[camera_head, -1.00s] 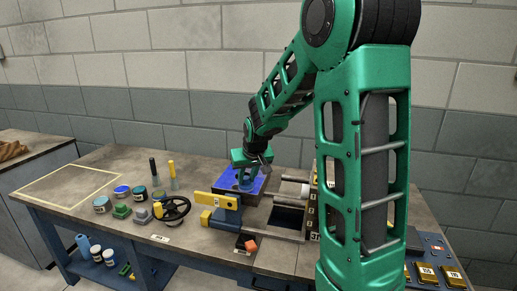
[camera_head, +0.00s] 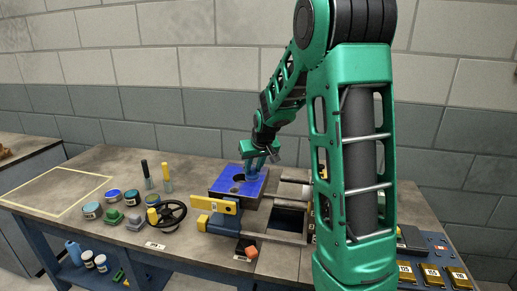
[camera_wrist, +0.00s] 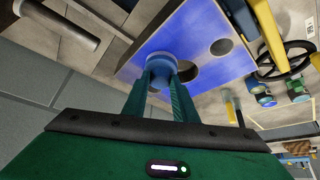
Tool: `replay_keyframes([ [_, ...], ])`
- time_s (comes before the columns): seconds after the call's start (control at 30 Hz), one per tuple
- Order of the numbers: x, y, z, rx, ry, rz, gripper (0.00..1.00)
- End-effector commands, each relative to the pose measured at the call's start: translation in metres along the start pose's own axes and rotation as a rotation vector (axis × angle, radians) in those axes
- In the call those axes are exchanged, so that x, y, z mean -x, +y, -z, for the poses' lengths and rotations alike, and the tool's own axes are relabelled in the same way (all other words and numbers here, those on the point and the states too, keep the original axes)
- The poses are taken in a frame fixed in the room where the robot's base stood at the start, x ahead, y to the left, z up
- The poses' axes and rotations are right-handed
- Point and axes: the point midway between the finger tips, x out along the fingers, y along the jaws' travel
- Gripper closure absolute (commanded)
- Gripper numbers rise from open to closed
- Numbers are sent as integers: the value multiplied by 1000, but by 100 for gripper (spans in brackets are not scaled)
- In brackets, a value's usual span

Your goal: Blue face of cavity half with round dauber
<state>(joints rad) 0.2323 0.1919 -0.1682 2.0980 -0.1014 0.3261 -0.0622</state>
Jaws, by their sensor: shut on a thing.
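The wrist view shows the blue face (camera_wrist: 135,58) with round dark openings. My gripper (camera_head: 259,162) is shut on the round dauber (camera_head: 256,175), a blue cylinder. In the wrist view the dauber (camera_wrist: 160,62) sits between the two fingers, over the face near one edge, beside a dark opening. Whether its pad touches the face cannot be told. The fingers and dauber hide part of the face.
A yellow bar (camera_head: 215,204) and a black handwheel (camera_head: 167,214) stand in front of the block. Several pots, including a blue-topped one (camera_head: 113,195), and two brushes stand to the left. A yellow-outlined area (camera_head: 55,188) at far left is empty.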

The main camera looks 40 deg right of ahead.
Motion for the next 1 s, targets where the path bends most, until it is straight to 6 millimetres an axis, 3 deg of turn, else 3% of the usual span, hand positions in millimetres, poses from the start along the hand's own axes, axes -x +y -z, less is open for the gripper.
replay_keyframes([
  [0.7,60,1,35,0,4,0,99],
  [1.0,69,-2,40,3,1,1,99],
])
